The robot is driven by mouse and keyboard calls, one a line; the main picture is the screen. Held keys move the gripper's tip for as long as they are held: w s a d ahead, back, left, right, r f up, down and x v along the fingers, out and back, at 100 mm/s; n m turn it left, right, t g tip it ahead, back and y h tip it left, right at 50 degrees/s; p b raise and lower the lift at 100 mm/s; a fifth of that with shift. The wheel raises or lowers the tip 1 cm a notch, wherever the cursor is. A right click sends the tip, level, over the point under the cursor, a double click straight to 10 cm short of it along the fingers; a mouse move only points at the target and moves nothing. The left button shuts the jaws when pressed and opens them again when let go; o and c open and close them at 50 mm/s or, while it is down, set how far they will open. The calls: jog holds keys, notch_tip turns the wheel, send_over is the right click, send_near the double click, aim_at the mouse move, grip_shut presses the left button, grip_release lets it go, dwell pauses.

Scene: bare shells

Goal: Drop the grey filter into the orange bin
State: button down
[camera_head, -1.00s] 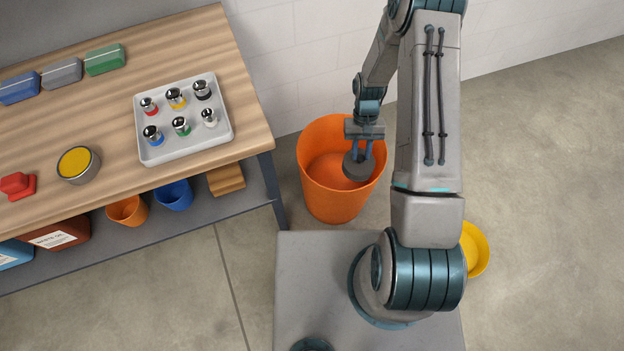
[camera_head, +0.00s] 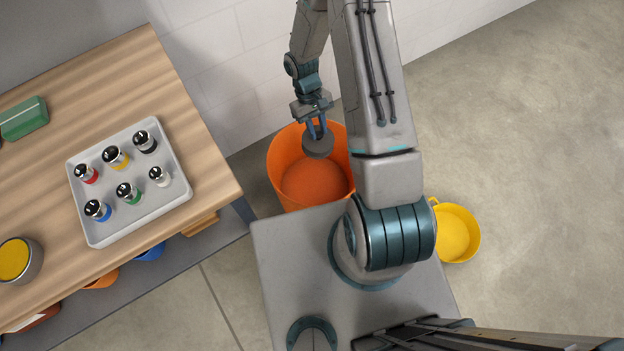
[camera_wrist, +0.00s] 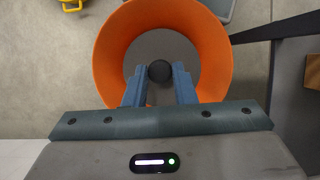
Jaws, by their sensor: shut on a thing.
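The grey filter (camera_head: 318,144) is a round, dark grey disc held in my gripper (camera_head: 317,130). In the wrist view the filter (camera_wrist: 160,44) shows as a grey disc with a dark knob between the blue fingers of my gripper (camera_wrist: 159,74), which are shut on it. The orange bin (camera_head: 283,160) stands on the floor by the wall. The filter is over the bin's opening, toward its back right part in the head view. In the wrist view the bin's orange rim (camera_wrist: 108,60) surrounds the filter. The exact height of the filter against the rim is hard to tell.
A wooden bench (camera_head: 150,75) on the left carries a white tray (camera_head: 95,233) of several small capped bottles, a green box (camera_head: 24,118) and a yellow-topped tin (camera_head: 15,262). A yellow bucket (camera_head: 457,233) stands on the floor right of my base. The floor farther right is clear.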

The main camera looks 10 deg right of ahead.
jog(key=f+n+b, duration=0.1)
jog(key=n, duration=0.1)
jog(key=s+f+n+h+b, duration=0.1)
jog(key=n, duration=0.1)
jog(key=shift+a+f+t+b, duration=0.1)
jog(key=shift+a+t+b, duration=0.05)
jog(key=shift+t+b, duration=0.25)
jog(key=n+b, duration=0.1)
jog(key=n+t+h+b, duration=0.1)
jog(key=n, duration=0.3)
jog(key=shift+a+f+t+h+b, duration=0.2)
jog(key=shift+f+t+h+b, duration=0.1)
jog(key=shift+f+b, duration=0.1)
notch_tip(320, 180, down, 6)
jog(key=b, duration=0.4)
jog(key=shift+w+r, duration=0.1)
jog(key=shift+r, duration=0.05)
jog(key=c, duration=1.1)
grip_release()
jog(key=p+v, duration=0.1)
jog(key=v, duration=1.2)
jog(key=shift+w+a+r+p, duration=0.1)
jog(key=shift+a+r+p, duration=0.05)
jog(key=shift+r+p, duration=0.25)
